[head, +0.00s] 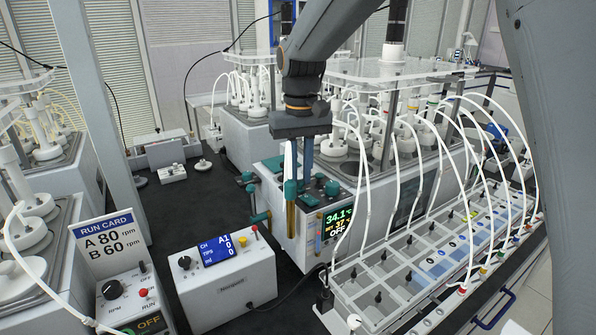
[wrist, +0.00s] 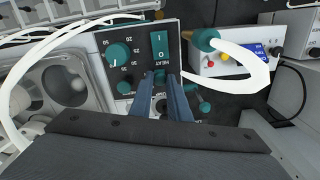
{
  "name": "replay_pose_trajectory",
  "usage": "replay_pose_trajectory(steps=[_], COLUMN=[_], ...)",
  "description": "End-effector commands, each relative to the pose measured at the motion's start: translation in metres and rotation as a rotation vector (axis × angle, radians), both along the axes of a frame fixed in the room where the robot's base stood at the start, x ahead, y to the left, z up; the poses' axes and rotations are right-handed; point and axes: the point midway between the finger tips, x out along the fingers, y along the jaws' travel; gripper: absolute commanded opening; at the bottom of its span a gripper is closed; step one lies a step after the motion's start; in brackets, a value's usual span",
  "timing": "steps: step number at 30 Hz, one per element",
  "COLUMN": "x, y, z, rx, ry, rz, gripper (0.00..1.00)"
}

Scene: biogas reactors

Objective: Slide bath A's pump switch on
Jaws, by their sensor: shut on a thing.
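A water bath (head: 285,208) with a lit display (head: 337,222) reading 34.1 °C and OFF stands in the middle of the head view. No letter A is readable on it. Its dark control panel shows in the wrist view, with a teal HEAT rocker switch (wrist: 159,47) and a teal dial (wrist: 118,54). My gripper (head: 303,180) is down at this bath's panel end. In the wrist view my gripper (wrist: 169,82) has its blue fingers close together over the panel, by a partly covered PUMP label. It is shut on the pump switch, which the fingers mostly hide.
A white control box (head: 228,280) with a blue screen stands left of the bath, and a run card (head: 108,238) beyond it. Teal fittings (head: 261,217) stick out near my fingers.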

Motion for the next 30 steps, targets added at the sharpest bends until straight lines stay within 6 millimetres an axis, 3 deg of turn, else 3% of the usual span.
replay_pose_trajectory(steps=[1, 4, 14, 30], x=[-0.002, -0.002, -0.001, 0.000], y=[-0.002, -0.002, -0.001, -0.001], z=[-0.001, -0.001, 0.001, 0.071], rx=[-0.005, -0.004, -0.002, -0.002], ry=[0.007, 0.006, 0.003, 0.003], rz=[0.000, 0.000, 0.000, 0.000], gripper=[0.18, 0.35, 0.35, 0.35])
